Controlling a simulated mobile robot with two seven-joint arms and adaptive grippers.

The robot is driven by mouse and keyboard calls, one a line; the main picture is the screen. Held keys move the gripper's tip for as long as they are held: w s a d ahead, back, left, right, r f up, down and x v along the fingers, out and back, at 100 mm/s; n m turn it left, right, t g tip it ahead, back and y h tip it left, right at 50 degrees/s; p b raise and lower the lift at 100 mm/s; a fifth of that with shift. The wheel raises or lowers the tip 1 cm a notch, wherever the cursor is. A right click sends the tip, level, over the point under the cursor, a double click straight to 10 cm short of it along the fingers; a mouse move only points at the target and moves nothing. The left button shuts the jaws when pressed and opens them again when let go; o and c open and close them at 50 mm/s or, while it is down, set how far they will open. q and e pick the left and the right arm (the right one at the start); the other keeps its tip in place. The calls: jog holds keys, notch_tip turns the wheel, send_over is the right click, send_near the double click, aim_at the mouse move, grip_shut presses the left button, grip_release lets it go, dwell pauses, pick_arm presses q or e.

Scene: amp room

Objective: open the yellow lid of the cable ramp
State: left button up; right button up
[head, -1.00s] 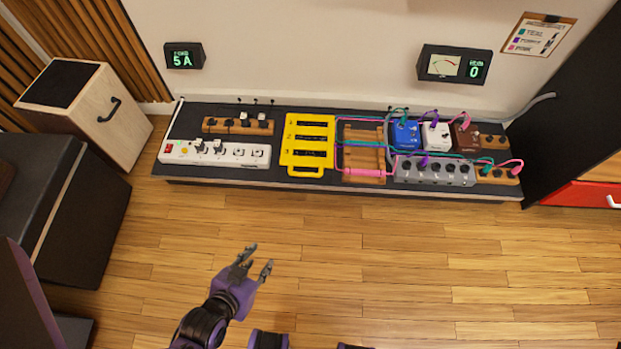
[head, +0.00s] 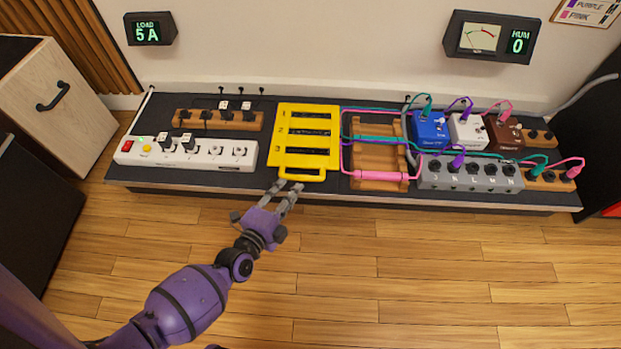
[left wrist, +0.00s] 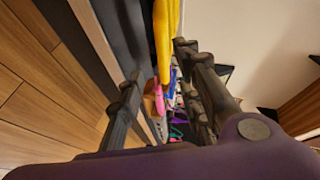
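The yellow lid (head: 325,158) of the cable ramp lies flat and closed on the low black platform. It has dark slots numbered 1, 2 and 3, and a loop handle (head: 302,175) on its front edge. My left gripper (head: 287,186) is at the left part of this handle, fingers pointing at it. In the left wrist view the fingers (left wrist: 160,65) stand apart, with a yellow part (left wrist: 165,35) between them, nearer the right finger. I cannot tell whether they touch it. My right gripper is out of view.
A white power strip (head: 185,153) and a wooden socket block (head: 217,120) stand left of the lid. To its right are a wooden ramp (head: 378,185) with pink and teal cables, a grey box (head: 470,177) and several pedals. The wooden floor (head: 420,270) in front is clear.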

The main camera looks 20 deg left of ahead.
aim_at(300, 177)
pick_arm(q)
jog(key=shift+m, duration=0.7)
jog(key=b+x, duration=0.3)
jog(key=x, duration=0.4)
jog(key=shift+a+r+b, duration=0.1)
jog(key=shift+r+b, duration=0.1)
jog(key=shift+b, duration=0.1)
jog(key=shift+w, duration=0.45)
jog(key=shift+c, duration=0.5)
grip_shut()
